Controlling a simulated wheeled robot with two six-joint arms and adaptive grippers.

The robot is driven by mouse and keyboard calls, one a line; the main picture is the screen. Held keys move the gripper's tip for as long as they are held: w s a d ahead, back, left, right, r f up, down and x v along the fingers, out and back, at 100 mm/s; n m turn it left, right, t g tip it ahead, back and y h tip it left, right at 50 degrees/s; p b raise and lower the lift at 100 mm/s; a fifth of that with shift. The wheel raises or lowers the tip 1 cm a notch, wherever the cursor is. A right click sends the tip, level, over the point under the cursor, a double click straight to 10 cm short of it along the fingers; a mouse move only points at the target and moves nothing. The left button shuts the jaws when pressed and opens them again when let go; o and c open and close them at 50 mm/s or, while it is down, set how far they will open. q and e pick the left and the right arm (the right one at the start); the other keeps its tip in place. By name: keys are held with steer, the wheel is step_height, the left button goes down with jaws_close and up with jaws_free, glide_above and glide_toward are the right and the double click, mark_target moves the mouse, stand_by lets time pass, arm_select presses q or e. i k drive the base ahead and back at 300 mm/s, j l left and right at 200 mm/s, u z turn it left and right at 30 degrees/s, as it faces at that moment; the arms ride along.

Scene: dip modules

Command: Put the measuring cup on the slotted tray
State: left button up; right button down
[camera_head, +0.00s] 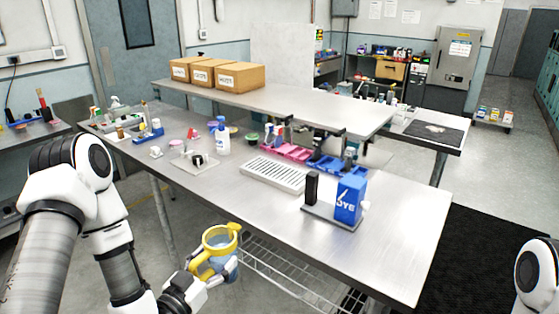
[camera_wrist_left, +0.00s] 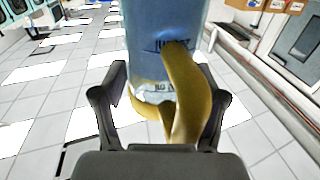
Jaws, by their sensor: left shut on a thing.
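The measuring cup (camera_head: 222,240) is a clear bluish jug with a yellow rim and yellow handle. My left gripper (camera_head: 198,272) is shut on it at the handle side and holds it off the table's near edge, about upright. In the left wrist view the cup (camera_wrist_left: 165,50) and its yellow handle fill the space between the fingers of my left gripper (camera_wrist_left: 160,105). The slotted tray (camera_head: 273,174) is white and lies empty on the steel table, up and right of the cup. My right gripper is out of view.
The steel table (camera_head: 390,230) has a blue dye box (camera_head: 349,198) on a stand right of the tray. A white bottle (camera_head: 222,140) and small items stand left of it. Pink and blue bins (camera_head: 325,164) and a raised shelf (camera_head: 290,97) with cartons are behind.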

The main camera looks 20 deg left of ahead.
mark_target(291, 181)
steer(key=i+l, duration=0.1)
steer(key=i, duration=0.55)
steer(key=i+l, duration=0.15)
steer(key=i, duration=0.5)
